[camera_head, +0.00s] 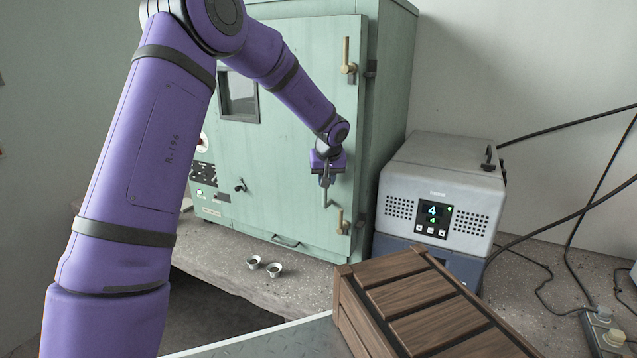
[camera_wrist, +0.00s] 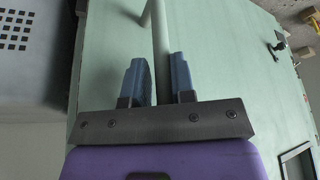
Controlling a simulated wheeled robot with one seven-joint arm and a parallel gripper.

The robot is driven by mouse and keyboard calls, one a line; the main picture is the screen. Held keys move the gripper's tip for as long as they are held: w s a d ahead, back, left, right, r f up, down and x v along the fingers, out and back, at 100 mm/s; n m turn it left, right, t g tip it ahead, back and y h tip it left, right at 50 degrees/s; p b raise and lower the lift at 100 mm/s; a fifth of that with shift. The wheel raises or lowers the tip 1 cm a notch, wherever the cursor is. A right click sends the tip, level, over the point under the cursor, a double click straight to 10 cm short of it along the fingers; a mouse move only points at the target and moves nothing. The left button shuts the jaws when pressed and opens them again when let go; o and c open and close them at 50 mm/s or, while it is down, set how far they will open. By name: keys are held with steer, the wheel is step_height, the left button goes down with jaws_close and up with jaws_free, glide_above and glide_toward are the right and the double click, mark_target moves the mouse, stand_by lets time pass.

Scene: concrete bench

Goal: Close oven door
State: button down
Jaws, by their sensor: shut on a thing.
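The oven is a large pale green cabinet (camera_head: 392,100) on the bench. Its door (camera_head: 290,60) has a small dark window at the left. The door looks nearly flush with the cabinet front, but I cannot tell whether a narrow gap is left. My gripper (camera_head: 326,180) is at the right half of the door, shut on the grey bar handle (camera_head: 325,198). In the wrist view the handle (camera_wrist: 158,30) runs between the two blue fingers of my gripper (camera_wrist: 160,75), with the green door (camera_wrist: 225,70) behind. The fingers hide part of the handle.
Brass latches (camera_head: 348,57) sit along the door's right edge. A grey box with a display (camera_head: 440,185) stands right of the oven. A wooden crate (camera_head: 415,295) is nearer, at the right.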

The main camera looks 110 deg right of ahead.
steer(key=shift+s+d+r+n, duration=0.1)
steer(key=shift+d+r+n, duration=0.15)
steer(key=shift+d, duration=0.4)
steer(key=c, duration=1.1)
jaws_free()
steer(key=shift+s+d+f, duration=0.1)
steer(key=shift+d, duration=0.05)
steer(key=shift+s, duration=0.1)
steer(key=s+v, duration=0.1)
steer(key=v, duration=0.9)
steer(key=shift+w+a+r, duration=0.3)
steer(key=shift+w+a, duration=0.15)
steer(key=shift+w, duration=0.05)
